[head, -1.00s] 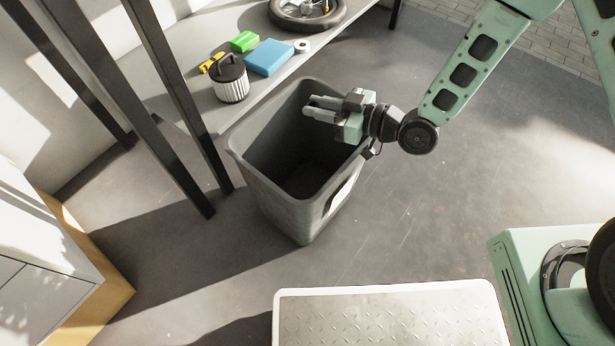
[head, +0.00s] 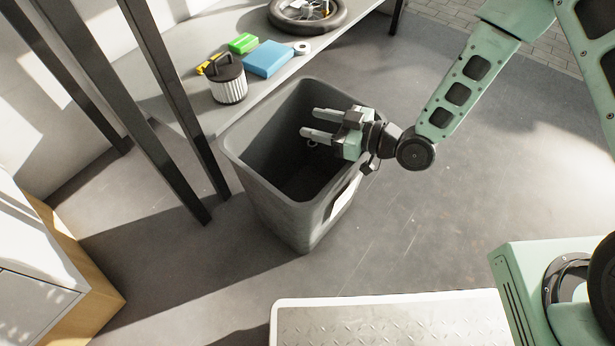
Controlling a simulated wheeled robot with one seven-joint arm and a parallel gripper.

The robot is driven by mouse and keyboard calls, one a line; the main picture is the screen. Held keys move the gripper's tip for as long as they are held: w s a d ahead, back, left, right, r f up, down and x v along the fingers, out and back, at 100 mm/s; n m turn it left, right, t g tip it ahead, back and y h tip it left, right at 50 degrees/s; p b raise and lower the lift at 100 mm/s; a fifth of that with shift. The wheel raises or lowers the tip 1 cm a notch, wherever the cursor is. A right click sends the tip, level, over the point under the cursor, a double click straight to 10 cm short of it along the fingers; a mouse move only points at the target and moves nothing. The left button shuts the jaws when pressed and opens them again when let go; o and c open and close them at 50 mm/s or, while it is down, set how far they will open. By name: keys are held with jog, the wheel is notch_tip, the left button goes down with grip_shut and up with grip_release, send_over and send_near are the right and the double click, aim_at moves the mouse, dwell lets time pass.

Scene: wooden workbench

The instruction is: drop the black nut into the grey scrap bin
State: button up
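The grey scrap bin (head: 262,190) stands on the floor with its open top facing up. My gripper (head: 311,123) is over the bin's opening, near its right rim, with its two fingers apart and nothing between them. A small dark ring, seemingly the black nut (head: 312,143), shows just below the lower finger against the bin's inside. It is apart from the fingers and looks to be in the air inside the bin's outline, though its exact height is hard to tell.
A grey bench (head: 195,100) behind the bin holds a filter cartridge (head: 228,82), a blue box (head: 268,58), a green box (head: 242,43), a tape roll (head: 302,48) and a wheel (head: 306,12). Black posts stand left of the bin. A metal-topped platform (head: 390,325) is in front.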

jog(key=p+v, duration=0.5)
jog(key=v, duration=1.2)
jog(key=shift+d, duration=0.25)
